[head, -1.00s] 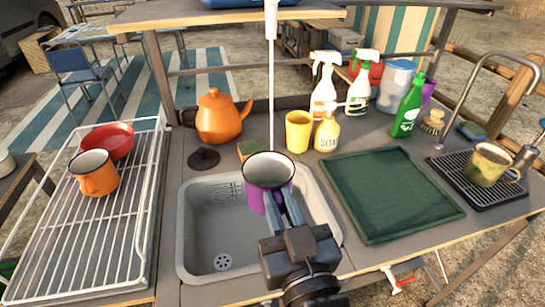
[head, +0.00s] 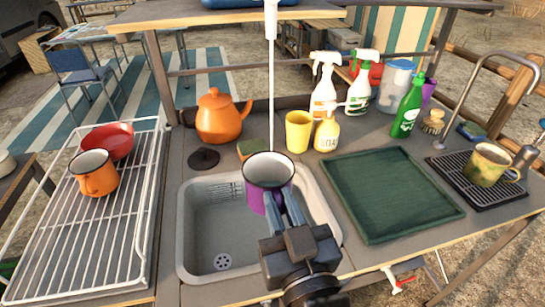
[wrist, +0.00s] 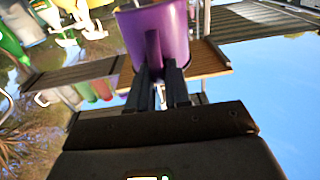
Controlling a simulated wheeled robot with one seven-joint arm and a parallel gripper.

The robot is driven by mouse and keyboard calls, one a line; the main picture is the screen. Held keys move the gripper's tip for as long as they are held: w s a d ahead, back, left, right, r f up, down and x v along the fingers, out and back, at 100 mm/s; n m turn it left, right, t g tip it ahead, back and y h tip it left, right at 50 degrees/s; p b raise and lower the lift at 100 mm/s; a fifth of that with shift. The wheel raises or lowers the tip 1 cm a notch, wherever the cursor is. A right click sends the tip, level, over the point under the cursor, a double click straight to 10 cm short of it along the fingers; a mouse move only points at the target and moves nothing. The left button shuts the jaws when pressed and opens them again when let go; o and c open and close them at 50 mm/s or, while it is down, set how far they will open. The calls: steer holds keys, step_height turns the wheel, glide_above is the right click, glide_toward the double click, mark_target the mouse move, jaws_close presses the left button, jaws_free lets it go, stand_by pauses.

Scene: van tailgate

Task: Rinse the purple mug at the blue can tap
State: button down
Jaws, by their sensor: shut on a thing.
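The purple mug (head: 256,201) has a dark rim and a pale inside. It is above the back right part of the sink basin (head: 200,240), mouth up and tilted a little toward the head camera. My gripper (head: 292,212) is shut on its handle; the wrist view shows the fingers at the handle of the mug (wrist: 172,30). The blue can (head: 250,3) is on the upper shelf, mostly cut off by the top edge. Its white spout (head: 271,20) hangs down, and a thin pale line, like a water stream, runs from it down to the mug's mouth.
A sponge (head: 252,149), a yellow cup (head: 298,131) and an orange kettle (head: 219,117) stand behind the sink. A white rack (head: 135,250) with an orange mug (head: 97,180) is left. A green tray (head: 390,190) is right, bare. A curved faucet (head: 470,85) stands far right.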

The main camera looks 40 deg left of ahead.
steer(key=s+d+r+p, duration=0.2)
steer(key=s+r+p, duration=0.1)
steer(key=s+r, duration=0.1)
steer(key=shift+d, duration=0.3)
steer(key=shift+s, duration=0.1)
stand_by(0.8)
